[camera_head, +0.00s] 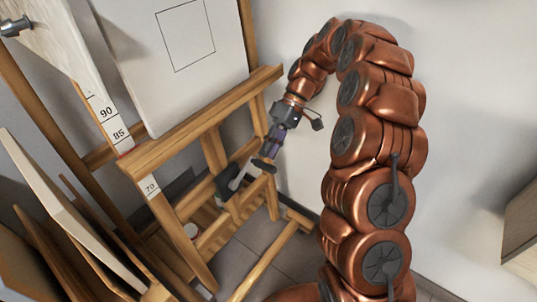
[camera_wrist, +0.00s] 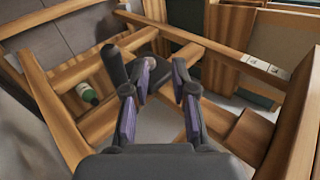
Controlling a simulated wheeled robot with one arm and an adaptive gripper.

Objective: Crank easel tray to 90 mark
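The wooden easel tray (camera_head: 200,118) crosses the easel mast at a slant in the camera_head view. The mast's white scale (camera_head: 104,112) shows 90 and 85 above the tray and 70 below it. A small red mark shows at the tray's upper edge, below the 85. A crank (camera_head: 240,178) with a pale arm and dark ends sits below the tray. In the wrist view a dark cylindrical part (camera_wrist: 112,65), apparently the crank's handle, lies beyond the left finger. My gripper (camera_wrist: 158,108) is open, its purple-padded fingers apart with nothing clearly between them. In the camera_head view my gripper (camera_head: 271,150) is close by the crank.
A white canvas (camera_head: 180,60) stands on the tray. Several boards (camera_head: 70,220) lean at the lower left. Wooden easel legs and braces (camera_head: 270,260) surround the crank. A green-and-white jar (camera_wrist: 86,92) sits low behind the frame.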

